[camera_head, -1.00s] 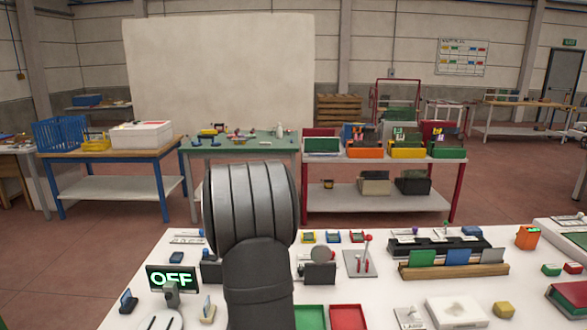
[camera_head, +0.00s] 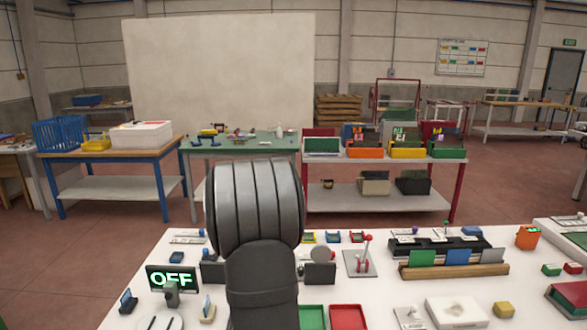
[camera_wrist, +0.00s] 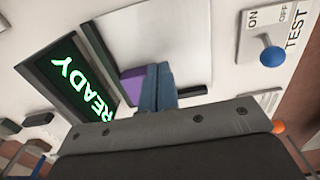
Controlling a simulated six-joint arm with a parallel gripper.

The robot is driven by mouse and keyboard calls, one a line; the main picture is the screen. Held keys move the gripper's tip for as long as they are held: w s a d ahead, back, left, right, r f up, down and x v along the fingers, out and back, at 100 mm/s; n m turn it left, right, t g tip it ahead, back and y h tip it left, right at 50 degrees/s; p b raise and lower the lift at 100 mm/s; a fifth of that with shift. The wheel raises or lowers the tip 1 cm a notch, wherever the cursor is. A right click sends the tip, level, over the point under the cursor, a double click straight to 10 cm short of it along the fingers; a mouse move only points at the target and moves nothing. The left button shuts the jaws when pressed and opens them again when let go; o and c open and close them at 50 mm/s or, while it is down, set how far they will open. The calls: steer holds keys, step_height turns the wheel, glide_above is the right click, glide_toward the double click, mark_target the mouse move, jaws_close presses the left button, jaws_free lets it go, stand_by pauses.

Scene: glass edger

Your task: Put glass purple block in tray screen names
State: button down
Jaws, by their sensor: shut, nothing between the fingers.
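My gripper (camera_wrist: 160,80) shows in the wrist view with its blue-grey fingers together and empty. A purple block (camera_wrist: 132,86) lies just left of the fingers, partly hidden by them; I cannot tell whether they touch. A tilted black screen (camera_wrist: 70,80) left of it reads READY in green. In the head view my gripper is hidden behind my arm. There another screen (camera_head: 171,279) reads OFF. A green tray (camera_head: 311,318) and a red tray (camera_head: 348,318) lie side by side at the front edge, cut off by the frame.
A blue-knobbed lever (camera_wrist: 271,56) stands at the right of the wrist view, by ON, OFF and TEST labels.

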stand_by(0.4)
step_height(320, 180, up, 8)
stand_by(0.9)
steer(key=shift+f, duration=4)
